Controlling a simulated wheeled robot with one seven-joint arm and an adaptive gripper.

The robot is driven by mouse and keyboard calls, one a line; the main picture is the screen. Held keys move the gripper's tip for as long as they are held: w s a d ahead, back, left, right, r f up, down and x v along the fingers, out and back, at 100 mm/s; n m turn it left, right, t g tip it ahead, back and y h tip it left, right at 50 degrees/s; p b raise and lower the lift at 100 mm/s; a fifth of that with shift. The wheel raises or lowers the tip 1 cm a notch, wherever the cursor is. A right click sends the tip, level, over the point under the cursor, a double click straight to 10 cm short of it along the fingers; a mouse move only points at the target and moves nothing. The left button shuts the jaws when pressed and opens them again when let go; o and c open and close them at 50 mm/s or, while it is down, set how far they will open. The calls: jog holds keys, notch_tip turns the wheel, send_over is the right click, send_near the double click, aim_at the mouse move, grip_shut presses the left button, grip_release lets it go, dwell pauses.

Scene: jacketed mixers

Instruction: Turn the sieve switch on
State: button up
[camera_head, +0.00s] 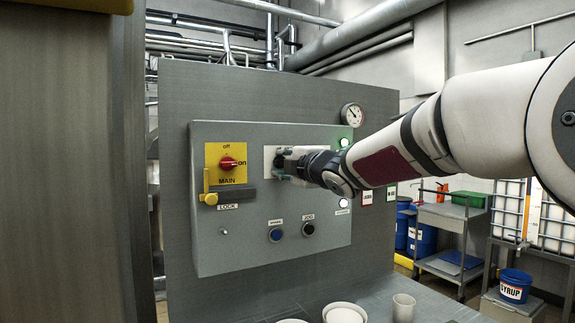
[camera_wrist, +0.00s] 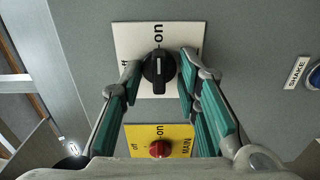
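The black rotary knob (camera_wrist: 159,72) sits on a white plate (camera_wrist: 128,38) marked "off" at the left and "on" at the top in the wrist view. Its white mark runs up and down the picture, in line with "on". The plate's name is hidden behind a finger, so I cannot read whether it says sieve. My gripper (camera_wrist: 159,68) is open, one finger on each side of the knob and very close to it; I cannot tell whether they touch. In the head view my gripper (camera_head: 285,165) is at the panel and covers the knob, with the white plate (camera_head: 270,152) partly showing.
The red MAIN switch (camera_head: 228,163) is on a yellow plate left of my gripper, above a yellow LOCK handle (camera_head: 209,190). Blue (camera_head: 276,235) and black (camera_head: 308,229) buttons lie below. A gauge (camera_head: 352,115) is at upper right. White cups (camera_head: 344,313) stand in front.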

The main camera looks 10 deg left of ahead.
jog(key=v, duration=1.2)
jog(key=s+d+f+m+g+h+p, duration=0.1)
jog(key=s+d+f+m+h, duration=0.2)
jog(key=s+d+m+h, duration=0.45)
jog(key=s+d+f+m+g+h+p, duration=0.1)
jog(key=s+d+f+m+h+p, duration=0.15)
jog(key=s+d+f+m, duration=0.6)
jog(key=s+d+f+m+g, duration=0.2)
jog(key=s+f+m+g, duration=0.1)
jog(key=s, duration=0.4)
jog(key=s+d+f+m+g+p, duration=0.1)
jog(key=s+f+m+g, duration=0.1)
jog(key=s, duration=0.6)
jog(key=s+d+f+m+g, duration=0.2)
jog(key=s+f+m+g, duration=0.1)
jog(key=s, duration=0.5)
jog(key=shift+s+d+f+m+g, duration=0.15)
jog(key=shift+d+f+m+g, duration=0.2)
jog(key=shift+f, duration=0.35)
